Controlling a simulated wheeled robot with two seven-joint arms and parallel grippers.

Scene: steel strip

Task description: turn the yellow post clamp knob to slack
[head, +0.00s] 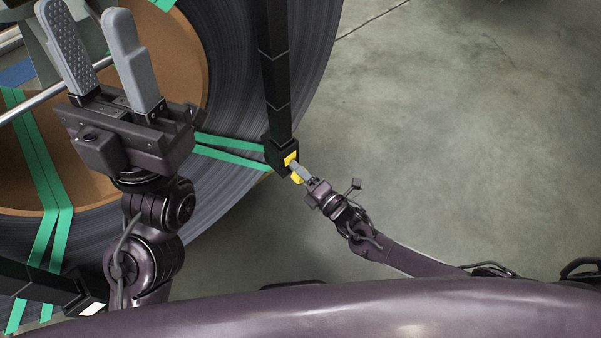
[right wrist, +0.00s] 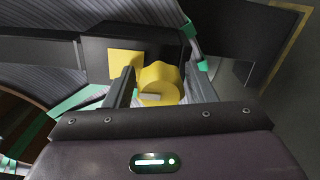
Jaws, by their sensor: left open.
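The yellow post clamp knob (right wrist: 160,84) is a round yellow piece on a dark clamp block. In the head view the yellow knob (head: 297,177) shows at the lower end of a black post (head: 275,65). My right gripper (head: 297,169) is at the knob, reaching in from the right. In the right wrist view its two grey fingers (right wrist: 158,88) stand on either side of the knob and close against it. The knob's front is partly hidden by the gripper body. My left gripper (head: 98,50) is open and empty, fingers upward, at upper left, away from the knob.
A large steel strip coil (head: 235,95) with a brown core (head: 95,180) and green straps (head: 230,150) fills the left. Another black bar (head: 40,284) crosses the lower left. Bare grey concrete floor (head: 470,130) lies open on the right.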

